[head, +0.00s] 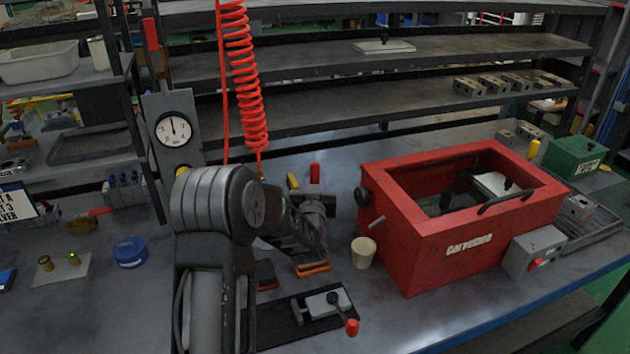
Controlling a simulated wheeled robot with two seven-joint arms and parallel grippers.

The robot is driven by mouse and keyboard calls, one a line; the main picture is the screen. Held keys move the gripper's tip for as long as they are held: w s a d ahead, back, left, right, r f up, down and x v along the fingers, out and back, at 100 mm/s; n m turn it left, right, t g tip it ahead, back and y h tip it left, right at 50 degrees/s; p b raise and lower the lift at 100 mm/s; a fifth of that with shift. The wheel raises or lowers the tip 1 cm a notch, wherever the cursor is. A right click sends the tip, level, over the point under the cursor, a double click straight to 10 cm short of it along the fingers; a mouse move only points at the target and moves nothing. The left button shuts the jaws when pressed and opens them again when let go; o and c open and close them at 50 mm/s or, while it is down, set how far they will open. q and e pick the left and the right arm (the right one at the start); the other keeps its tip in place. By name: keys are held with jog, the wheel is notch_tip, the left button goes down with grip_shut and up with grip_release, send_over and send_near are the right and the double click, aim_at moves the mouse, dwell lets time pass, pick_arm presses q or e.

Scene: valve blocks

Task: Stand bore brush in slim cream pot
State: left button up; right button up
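The slim cream pot (363,253) stands upright on the grey bench, just left of the red box, and its mouth faces up. My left arm comes up from the bottom and bends over the bench. My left gripper (313,222) is at its far end, left of and a little behind the pot. Its fingers are dark and partly hidden, so I cannot tell whether they are open or hold something. I cannot pick out the bore brush with certainty. My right gripper is not in view.
A large open red box (455,240) stands right of the pot. A black plate with a red-knobbed valve (325,304) lies in front. An orange-edged block (312,268) lies near the gripper. A blue tub (129,253) is at left. A red coiled hose (243,80) hangs behind.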

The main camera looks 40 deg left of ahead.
pick_arm(q)
jog(key=o, duration=0.4)
jog(key=shift+o, duration=0.2)
jog(key=shift+r, duration=0.15)
jog(key=b+v, duration=0.1)
jog(key=v, duration=1.1)
jog(key=shift+r, duration=0.1)
